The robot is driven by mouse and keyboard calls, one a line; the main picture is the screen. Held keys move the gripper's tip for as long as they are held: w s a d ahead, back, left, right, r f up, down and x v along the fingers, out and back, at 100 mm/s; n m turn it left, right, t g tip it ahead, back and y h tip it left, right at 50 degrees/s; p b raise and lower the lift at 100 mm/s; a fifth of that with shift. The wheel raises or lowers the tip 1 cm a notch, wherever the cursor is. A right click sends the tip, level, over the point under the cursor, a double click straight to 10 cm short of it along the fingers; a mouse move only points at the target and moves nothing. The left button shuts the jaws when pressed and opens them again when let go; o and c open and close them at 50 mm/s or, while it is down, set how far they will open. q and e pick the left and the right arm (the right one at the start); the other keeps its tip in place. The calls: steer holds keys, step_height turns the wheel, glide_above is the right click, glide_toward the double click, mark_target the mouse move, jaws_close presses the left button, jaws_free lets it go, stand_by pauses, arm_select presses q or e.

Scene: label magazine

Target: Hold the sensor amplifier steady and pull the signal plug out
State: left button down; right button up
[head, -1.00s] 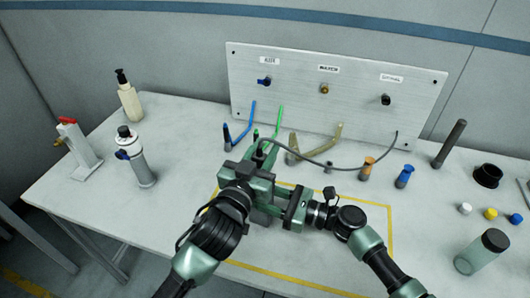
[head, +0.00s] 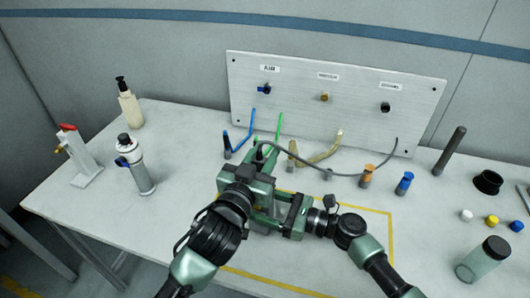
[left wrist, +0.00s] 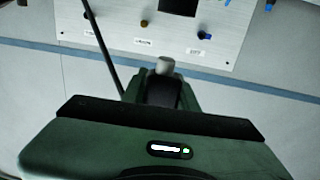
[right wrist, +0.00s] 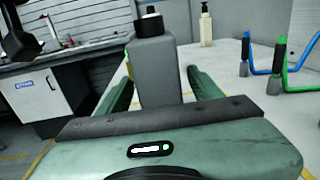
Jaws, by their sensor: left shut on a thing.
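The sensor amplifier (right wrist: 153,75) is a grey upright box with a black top, between my right gripper's fingers in the right wrist view. My right gripper (head: 268,212) straddles it from the right, with a slight gap beside the right finger. In the head view my arms mostly hide the amplifier. My left gripper (head: 262,160) is just above and behind it, shut on the signal plug, which is largely hidden; a grey end (left wrist: 165,65) shows between the fingers. The dark cable (head: 340,173) runs from there to the panel. No left finger touches the black top in the right wrist view.
The panel (head: 300,120) stands at the back with labelled ports. Blue, green and tan hooks (head: 330,150) and small fittings stand behind the grippers. A canister (head: 137,170), a pump bottle (head: 131,105) and a red-handled stand (head: 82,160) are at left. The front left table is clear.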

steer(key=shift+d, duration=0.1)
steer(key=v, duration=1.2)
